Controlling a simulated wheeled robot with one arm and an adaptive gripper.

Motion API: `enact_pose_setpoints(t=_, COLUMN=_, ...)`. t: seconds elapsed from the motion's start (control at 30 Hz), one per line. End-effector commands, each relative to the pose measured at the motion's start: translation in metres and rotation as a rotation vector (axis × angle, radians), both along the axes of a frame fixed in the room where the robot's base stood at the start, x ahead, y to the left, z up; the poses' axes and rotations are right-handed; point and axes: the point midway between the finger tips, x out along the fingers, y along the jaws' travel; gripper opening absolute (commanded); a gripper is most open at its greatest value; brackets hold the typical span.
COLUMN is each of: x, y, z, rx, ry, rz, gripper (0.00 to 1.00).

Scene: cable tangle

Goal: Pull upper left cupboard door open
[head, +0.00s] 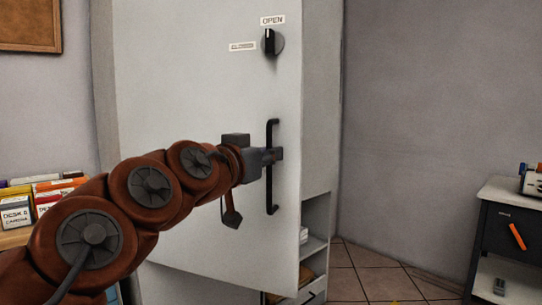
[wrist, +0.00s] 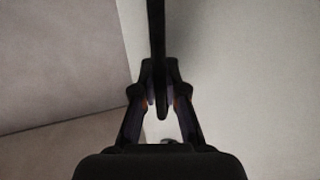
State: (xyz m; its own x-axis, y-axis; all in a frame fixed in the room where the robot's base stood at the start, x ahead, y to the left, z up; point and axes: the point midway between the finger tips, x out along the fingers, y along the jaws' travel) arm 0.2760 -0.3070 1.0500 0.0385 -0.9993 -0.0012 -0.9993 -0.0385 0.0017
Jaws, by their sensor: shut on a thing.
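The pale grey cupboard door (head: 190,110) fills the middle of the head view. Its free right edge stands out towards me, and its lower edge slants down to the right, so it looks partly open. A long black vertical handle (head: 272,200) is near that edge. My gripper (head: 275,155) is shut on the handle near its middle. In the wrist view the dark handle (wrist: 157,50) runs between the two fingers. A black knob (head: 273,42) is above the handle, with its white mark pointing up towards the OPEN label (head: 272,20).
Open shelves (head: 314,245) with items show right of the door's lower corner. A dark cabinet (head: 505,240) stands at the far right. A box of files (head: 45,195) sits at the left. The tiled floor (head: 370,275) between cupboard and cabinet looks mostly clear.

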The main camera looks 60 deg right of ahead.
Motion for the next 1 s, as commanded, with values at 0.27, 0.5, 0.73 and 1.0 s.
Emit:
enact_pose_setpoints(t=0.27, x=0.000, y=0.000, z=0.001, rx=-0.003, ry=0.000, rz=0.002, gripper=0.22)
enact_pose_setpoints(t=0.5, x=0.000, y=0.000, z=0.001, rx=-0.002, ry=0.000, rz=0.001, gripper=0.37)
enact_pose_setpoints(t=0.73, x=0.000, y=0.000, z=0.001, rx=-0.001, ry=0.000, rz=0.001, gripper=0.37)
enact_pose_setpoints(t=1.0, x=0.000, y=-0.001, z=0.018, rx=0.001, ry=0.000, rz=-0.001, gripper=0.37)
